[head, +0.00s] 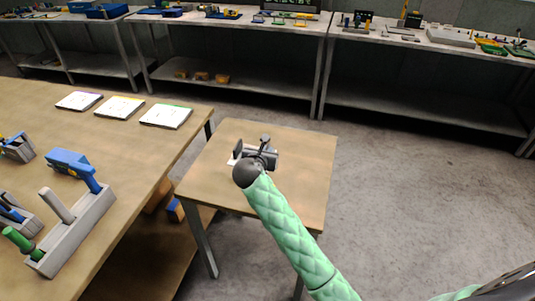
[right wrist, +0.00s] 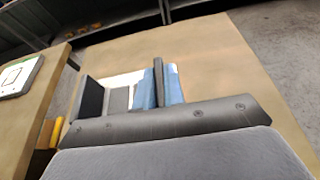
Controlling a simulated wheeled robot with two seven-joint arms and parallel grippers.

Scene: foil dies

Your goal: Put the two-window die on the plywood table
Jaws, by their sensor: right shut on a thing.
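The plywood table (head: 305,190) is the small wooden table in the middle of the head view. My right gripper (head: 258,153) is low over its back left part, with the wrist hiding much of it. In the right wrist view the right gripper (right wrist: 125,95) is shut on a small grey and blue piece (right wrist: 146,92), which I take for the two-window die. Its windows cannot be made out. I cannot tell whether it touches the tabletop. A white patch (right wrist: 128,77) shows behind it, partly hidden. My left gripper is not in view.
A larger wooden table (head: 140,150) stands at the left, with white cards (head: 119,107) and a grey rack (head: 75,235) of handled tools. Metal benches (head: 235,22) line the back. The front and right of the plywood table look clear.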

